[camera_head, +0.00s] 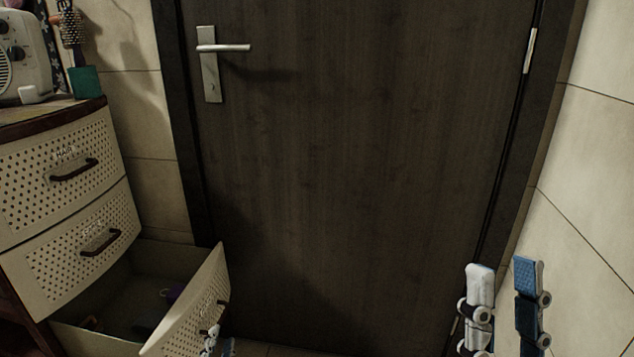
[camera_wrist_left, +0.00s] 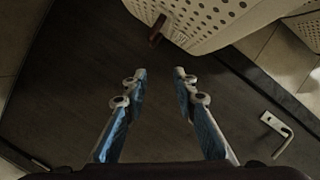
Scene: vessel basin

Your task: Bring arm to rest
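My left gripper (camera_head: 217,345) shows only in part at the bottom of the head view, by the front of the open bottom drawer (camera_head: 195,302). In the left wrist view its two fingers (camera_wrist_left: 160,73) are apart with nothing between them. The drawer's brown handle (camera_wrist_left: 157,29) is beyond the fingertips, apart from them. My right gripper (camera_head: 503,266) is at the lower right of the head view, pointing up, its fingers apart and empty. The rest of both arms is hidden.
A cream perforated cabinet (camera_head: 65,180) stands at the left, its upper two drawers shut. The bottom drawer holds small dark items, hard to make out. A dark door (camera_head: 350,170) with a metal handle (camera_head: 225,47) is shut ahead. A tiled wall (camera_head: 590,200) is at the right.

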